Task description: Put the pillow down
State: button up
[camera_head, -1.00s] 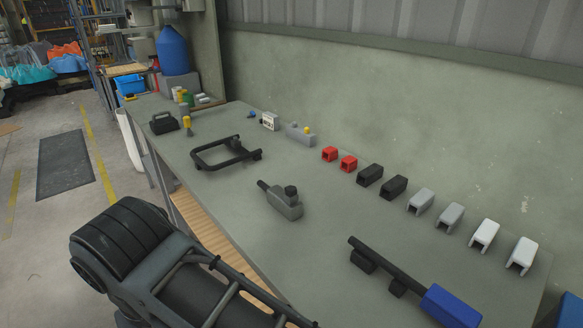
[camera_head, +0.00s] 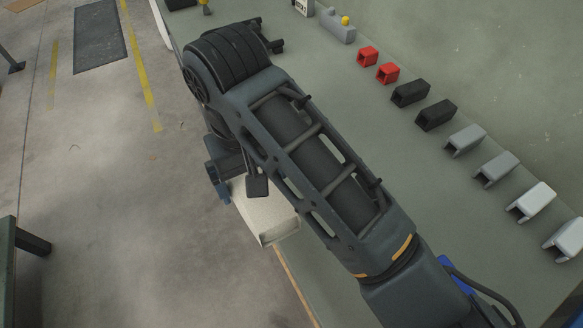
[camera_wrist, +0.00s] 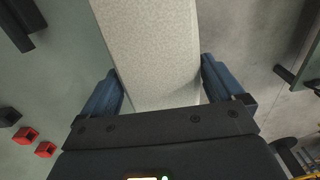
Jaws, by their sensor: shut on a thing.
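The pillow, a pale cream block (camera_head: 268,217), shows below my arm in the head view, over the front edge of the bench. It fills the upper middle of the wrist view (camera_wrist: 153,50). My gripper (camera_wrist: 163,82) has its blue fingers on both sides of the pillow and is shut on it. In the head view my gripper (camera_head: 219,180) is partly hidden behind my arm. I cannot tell whether the pillow touches the bench or hangs above it.
The grey-green bench (camera_head: 335,290) runs along the wall. Red blocks (camera_head: 368,56), black blocks (camera_head: 410,93), grey blocks (camera_head: 465,140) and white blocks (camera_head: 531,202) stand along its back. My arm hides much of the bench. Open concrete floor (camera_head: 120,220) lies to the left.

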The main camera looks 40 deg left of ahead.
jog(key=w+f, duration=0.1)
jog(key=w, duration=0.1)
jog(key=w+d+f, duration=0.1)
jog(key=w+f, duration=0.1)
jog(key=w, duration=0.1)
jog(key=w+f, duration=0.1)
jog(key=w, duration=0.1)
jog(key=shift+w+d+f+b, duration=0.25)
jog(key=shift+w+f+b, duration=0.05)
jog(key=shift+f, duration=0.05)
jog(key=shift+f+p, duration=0.3)
jog(key=shift+f, duration=1.75)
jog(key=shift+f, duration=0.15)
jog(key=o, duration=0.7)
jog(key=shift+o, duration=0.2)
notch_tip(320, 180, up, 12)
jog(key=shift+r, duration=0.2)
